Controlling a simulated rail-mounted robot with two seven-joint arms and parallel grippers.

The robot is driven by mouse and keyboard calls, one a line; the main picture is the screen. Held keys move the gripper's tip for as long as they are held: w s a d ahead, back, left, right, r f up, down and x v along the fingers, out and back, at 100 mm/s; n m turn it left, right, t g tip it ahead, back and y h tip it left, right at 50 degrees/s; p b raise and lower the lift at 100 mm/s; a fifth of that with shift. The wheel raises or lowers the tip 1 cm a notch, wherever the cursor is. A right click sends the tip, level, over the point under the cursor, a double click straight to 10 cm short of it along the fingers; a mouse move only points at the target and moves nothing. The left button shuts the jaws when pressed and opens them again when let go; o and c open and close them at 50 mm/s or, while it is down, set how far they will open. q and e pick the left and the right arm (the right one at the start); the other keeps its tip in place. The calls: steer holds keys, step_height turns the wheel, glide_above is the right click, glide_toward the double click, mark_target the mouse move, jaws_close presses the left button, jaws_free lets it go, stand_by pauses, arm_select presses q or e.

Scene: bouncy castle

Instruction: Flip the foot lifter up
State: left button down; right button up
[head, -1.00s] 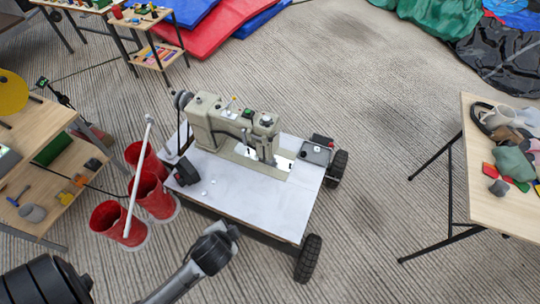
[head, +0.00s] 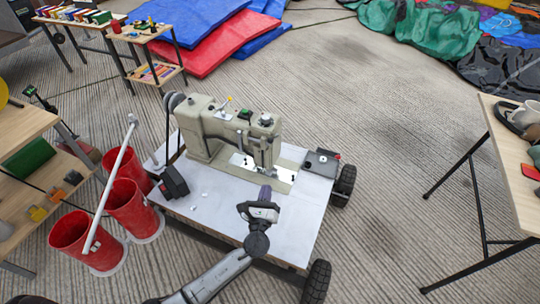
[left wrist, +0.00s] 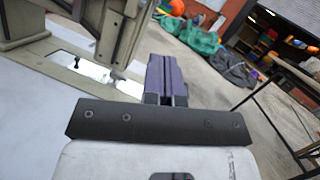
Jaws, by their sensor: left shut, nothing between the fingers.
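The beige sewing machine (head: 212,128) stands upright on a white-topped wheeled cart (head: 215,205). Its needle head (head: 262,150) is at the right end, above a shiny plate (head: 246,164). I cannot make out the foot lifter for certain at this size. My left gripper (head: 265,192) is over the cart top, just in front of the needle head and apart from it. Its purple fingers are shut and empty. In the left wrist view the shut fingers (left wrist: 163,72) point forward, with the machine's head (left wrist: 112,32) to their left. My right gripper does not show.
Red buckets (head: 128,205) with a white pole (head: 112,185) stand left of the cart. A black box (head: 173,182) sits on the cart's left and a grey box (head: 321,163) at its right. A table (head: 510,170) is at right.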

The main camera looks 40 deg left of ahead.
arm_select(q)
steer(key=b, duration=0.3)
glide_toward(274, 138)
step_height(274, 138, down, 2)
steer(key=w, duration=0.2)
steer(key=shift+w+a+r, duration=0.45)
steer(key=shift+a+r, duration=0.15)
steer(key=shift+r, duration=0.2)
steer(key=shift+w+a+r, duration=0.45)
steer(key=shift+a+r, duration=0.15)
steer(key=shift+r, duration=0.25)
steer(key=shift+p, duration=0.3)
